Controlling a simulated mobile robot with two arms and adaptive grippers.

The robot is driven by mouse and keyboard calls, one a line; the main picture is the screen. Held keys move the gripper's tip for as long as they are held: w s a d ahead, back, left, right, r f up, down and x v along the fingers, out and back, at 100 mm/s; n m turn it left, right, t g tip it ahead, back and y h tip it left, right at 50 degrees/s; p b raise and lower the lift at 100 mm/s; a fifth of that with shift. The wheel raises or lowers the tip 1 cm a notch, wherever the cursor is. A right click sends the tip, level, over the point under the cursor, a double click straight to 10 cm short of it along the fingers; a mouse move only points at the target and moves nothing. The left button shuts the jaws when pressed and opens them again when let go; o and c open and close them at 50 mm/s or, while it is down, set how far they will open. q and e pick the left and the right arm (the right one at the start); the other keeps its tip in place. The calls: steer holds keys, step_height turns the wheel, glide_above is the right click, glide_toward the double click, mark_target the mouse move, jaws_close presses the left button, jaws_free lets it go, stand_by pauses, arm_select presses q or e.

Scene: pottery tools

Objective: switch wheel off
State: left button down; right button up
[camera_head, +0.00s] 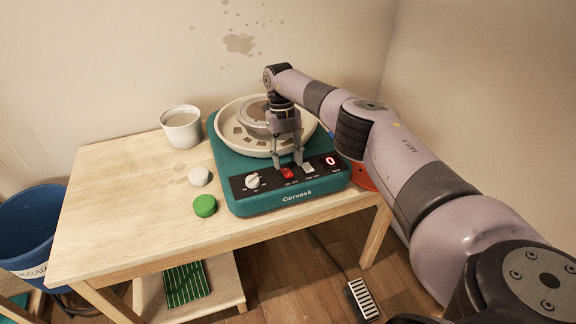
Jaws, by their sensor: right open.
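The teal pottery wheel (230,170) stands at the right end of the wooden table. Its black front panel holds a white knob (253,181), a red switch (288,174), a pale switch (308,168) and a display (331,161) that reads 0 in red. My right gripper (287,163) points down over the panel with its fingers apart and empty. Its fingertips are just behind the red switch; I cannot tell whether they touch the panel. The gripper hides part of the wheel head (240,138). My left gripper is not in view.
A white cup (181,127), a pale round lump (200,176) and a green round piece (205,206) stand left of the wheel. The table's left part (110,200) is bare. A blue bucket (28,225) and a foot pedal (362,300) are on the floor.

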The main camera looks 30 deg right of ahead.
mark_target(286, 170)
steer(key=v, duration=0.4)
steer(key=shift+r, duration=0.15)
stand_by(0.4)
